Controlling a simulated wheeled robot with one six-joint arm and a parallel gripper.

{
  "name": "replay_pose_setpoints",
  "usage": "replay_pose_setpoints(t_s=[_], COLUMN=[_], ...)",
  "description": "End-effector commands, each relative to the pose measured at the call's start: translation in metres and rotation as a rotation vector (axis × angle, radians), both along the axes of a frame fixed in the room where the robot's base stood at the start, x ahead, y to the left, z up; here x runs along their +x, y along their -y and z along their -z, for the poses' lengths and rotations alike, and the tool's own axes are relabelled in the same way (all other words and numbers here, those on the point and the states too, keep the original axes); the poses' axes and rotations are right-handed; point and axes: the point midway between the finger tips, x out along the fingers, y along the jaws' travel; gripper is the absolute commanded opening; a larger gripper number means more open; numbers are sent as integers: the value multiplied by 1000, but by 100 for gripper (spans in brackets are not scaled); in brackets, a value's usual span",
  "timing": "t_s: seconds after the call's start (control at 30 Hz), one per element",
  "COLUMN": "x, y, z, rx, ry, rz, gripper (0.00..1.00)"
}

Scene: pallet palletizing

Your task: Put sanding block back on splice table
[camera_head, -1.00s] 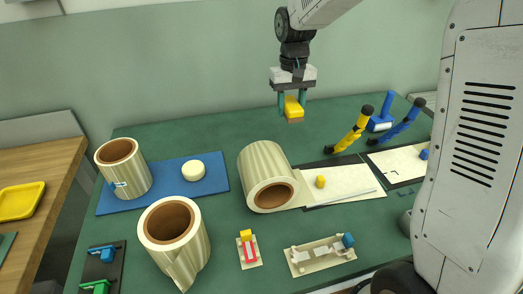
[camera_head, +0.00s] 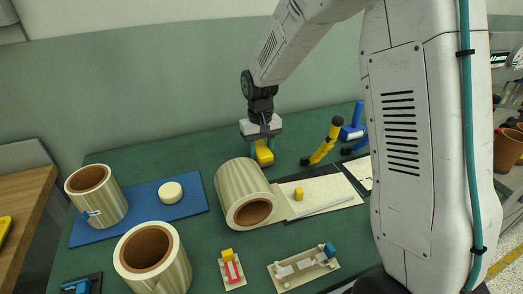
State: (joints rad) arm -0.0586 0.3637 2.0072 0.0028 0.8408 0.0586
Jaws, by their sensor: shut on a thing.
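My gripper (camera_head: 262,146) is shut on a yellow block (camera_head: 265,157), which I take to be the sanding block. It holds the block upright at the back middle of the green table (camera_head: 205,238), just behind and right of the lying film roll (camera_head: 238,190). The block's lower end is close to the green surface. I cannot tell whether it touches it.
A yellow-handled tool (camera_head: 325,145) and a blue-handled tool (camera_head: 352,125) stand to the right. A white board (camera_head: 325,188) lies right of the roll. Two upright rolls (camera_head: 97,195) (camera_head: 153,257) and a blue mat (camera_head: 143,213) are at left. Green surface is clear behind the mat.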

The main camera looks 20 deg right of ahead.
Motion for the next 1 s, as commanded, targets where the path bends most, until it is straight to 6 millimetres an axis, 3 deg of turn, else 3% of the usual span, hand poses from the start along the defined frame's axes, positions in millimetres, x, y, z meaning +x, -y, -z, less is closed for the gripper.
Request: replay_pose_setpoints(t_s=[0.53, 0.57, 0.6, 1.0], x=[0, 0, 0, 0], y=[0, 0, 0, 0], z=[12, 12, 12, 5], rx=[0, 0, 0, 0], ry=[0, 0, 0, 0], rz=[0, 0, 0, 0], gripper=[11, 49, 60, 62])
